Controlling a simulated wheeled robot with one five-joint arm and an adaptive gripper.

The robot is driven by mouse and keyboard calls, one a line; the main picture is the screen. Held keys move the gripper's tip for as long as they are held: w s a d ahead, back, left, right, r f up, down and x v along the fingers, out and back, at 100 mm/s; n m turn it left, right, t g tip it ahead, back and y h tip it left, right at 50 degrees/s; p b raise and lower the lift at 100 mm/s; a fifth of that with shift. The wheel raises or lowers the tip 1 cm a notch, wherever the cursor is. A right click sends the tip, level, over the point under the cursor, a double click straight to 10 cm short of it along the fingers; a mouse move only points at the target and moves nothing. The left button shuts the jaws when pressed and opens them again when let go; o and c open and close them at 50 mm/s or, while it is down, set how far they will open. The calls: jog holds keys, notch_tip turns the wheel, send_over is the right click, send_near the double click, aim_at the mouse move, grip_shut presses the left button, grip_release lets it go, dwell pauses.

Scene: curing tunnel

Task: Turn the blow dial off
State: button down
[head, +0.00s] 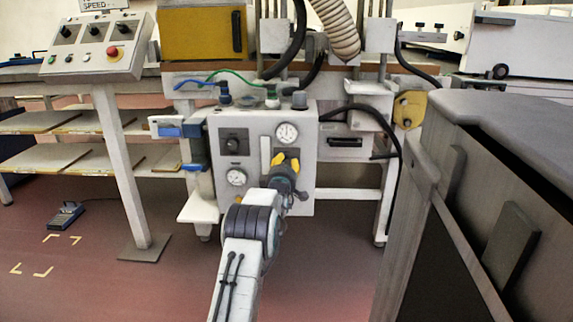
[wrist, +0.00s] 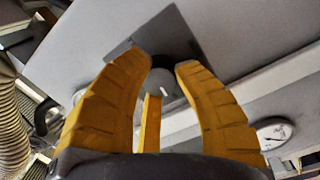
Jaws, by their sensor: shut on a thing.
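The dial (wrist: 166,82), which I take to be the blow dial, is a small round grey knob on a dark square plate (wrist: 150,32) in the wrist view. My gripper (wrist: 163,70) has yellow fingers, closed on either side of this dial. In the head view my gripper (head: 285,160) is at the front of the light grey control box (head: 304,195), below the upper gauge (head: 286,133). There the gripper and wrist hide the dial.
A second black knob (head: 233,143) is on the box's upper left, above a lower gauge (head: 236,177). Hoses and cables run above the box. A grey cabinet (head: 490,150) stands close at right.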

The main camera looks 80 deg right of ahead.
jog(key=shift+w+r, duration=0.1)
jog(key=shift+w, duration=0.2)
jog(key=c, duration=1.2)
grip_release()
jog(key=shift+w, duration=0.1)
jog(key=o, duration=0.3)
jog(key=shift+s, duration=0.2)
jog(key=shift+a+f, duration=0.2)
jog(key=shift+a, duration=5.75)
jog(key=shift+w, duration=0.1)
